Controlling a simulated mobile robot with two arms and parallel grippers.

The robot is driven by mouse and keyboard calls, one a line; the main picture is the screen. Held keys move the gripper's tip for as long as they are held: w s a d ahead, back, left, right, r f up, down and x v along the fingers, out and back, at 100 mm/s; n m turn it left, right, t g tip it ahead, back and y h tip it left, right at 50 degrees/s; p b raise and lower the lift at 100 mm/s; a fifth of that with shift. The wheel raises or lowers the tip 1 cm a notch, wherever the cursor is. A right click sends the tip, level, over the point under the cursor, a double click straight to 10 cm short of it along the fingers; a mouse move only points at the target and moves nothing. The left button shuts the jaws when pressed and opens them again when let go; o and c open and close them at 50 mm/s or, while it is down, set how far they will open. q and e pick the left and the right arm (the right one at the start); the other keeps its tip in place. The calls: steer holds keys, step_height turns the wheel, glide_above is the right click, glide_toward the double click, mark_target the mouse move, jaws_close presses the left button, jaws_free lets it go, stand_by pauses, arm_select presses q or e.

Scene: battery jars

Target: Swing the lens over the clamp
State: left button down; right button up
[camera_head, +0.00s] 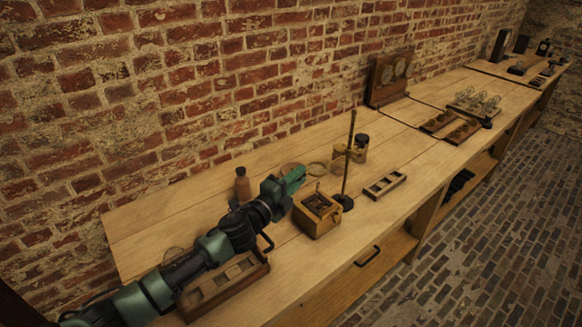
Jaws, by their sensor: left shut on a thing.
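A thin upright stand (349,165) with a dark round foot rises from the bench. A round lens ring (318,168) shows left of its rod, right beside my left fingertips. My left gripper (298,176) reaches in from the lower left and is shut, apparently on the rim of this lens; the contact is too small to see clearly. A wooden box (317,215) with a dark fitting on top, perhaps the clamp, stands just in front of the gripper and left of the stand's foot. My right gripper is out of view.
A brown bottle (242,184) stands behind my arm. A compartment tray (215,290) lies beneath it. A small slotted tray (385,185) lies right of the stand, and a dark-lidded jar (360,148) behind it. A dial panel (390,78) stands against the brick wall.

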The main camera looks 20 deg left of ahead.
arm_select(q)
steer(key=shift+s+d+n+y, duration=0.45)
steer(key=shift+d+y, duration=0.15)
steer(key=shift+d, duration=0.15)
steer(key=c, duration=1.3)
jaws_free()
steer(key=shift+w+d, duration=0.15)
steer(key=s, duration=0.2)
steer(key=s+a, duration=0.1)
steer(key=s, duration=0.2)
steer(key=s+b, duration=0.1)
steer(key=s, duration=0.1)
steer(key=shift+s+a, duration=0.25)
steer(key=shift+s, duration=0.1)
steer(key=shift+s+f, duration=0.1)
